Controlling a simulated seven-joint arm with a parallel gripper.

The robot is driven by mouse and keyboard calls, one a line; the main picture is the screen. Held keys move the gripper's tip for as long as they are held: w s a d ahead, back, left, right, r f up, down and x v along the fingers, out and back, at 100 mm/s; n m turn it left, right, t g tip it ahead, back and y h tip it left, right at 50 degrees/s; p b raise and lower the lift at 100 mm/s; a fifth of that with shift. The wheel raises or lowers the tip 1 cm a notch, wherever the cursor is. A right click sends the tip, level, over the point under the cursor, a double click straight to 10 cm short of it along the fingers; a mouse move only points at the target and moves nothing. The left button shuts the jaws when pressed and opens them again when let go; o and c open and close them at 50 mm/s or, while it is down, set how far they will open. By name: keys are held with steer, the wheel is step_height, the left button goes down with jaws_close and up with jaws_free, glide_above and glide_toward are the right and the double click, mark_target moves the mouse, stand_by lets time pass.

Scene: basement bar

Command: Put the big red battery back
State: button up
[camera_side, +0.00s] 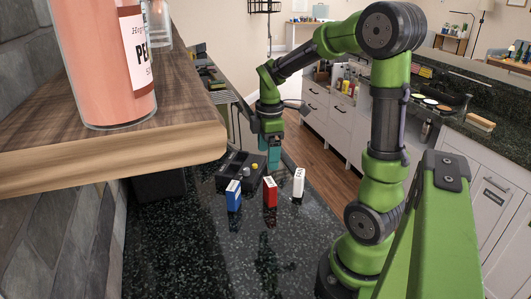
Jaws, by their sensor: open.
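A red box-shaped battery (270,192) with a white top stands upright on the dark speckled counter (220,245). A blue one (233,196) stands to its left and a white one (298,182) to its right. Behind them is a dark compartment tray (228,178). Small grey and yellow pieces (254,168) show at its right end. My gripper (273,164) points down above and behind the red battery, near the tray's right end. It is open and apart from the red battery. Its fingers are small here and their gap is hard to see.
A wooden shelf (110,125) with a pink-filled jar (108,60) juts in at the upper left, close to the camera. The counter in front of the batteries is clear. The wooden floor (320,150) lies beyond the counter's right edge.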

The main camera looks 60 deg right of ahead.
steer(key=s+a+r+m+t+y, duration=0.1)
steer(key=s+a+r+m+t, duration=0.1)
steer(key=a+m, duration=0.4)
steer(key=s+a+r+m+t+y, duration=0.1)
steer(key=s+a+r+m+t, duration=0.2)
steer(key=a, duration=1)
steer(key=shift+s+r+m+t, duration=0.15)
steer(key=shift+r+m+t, duration=0.75)
steer(key=shift+r+m, duration=0.8)
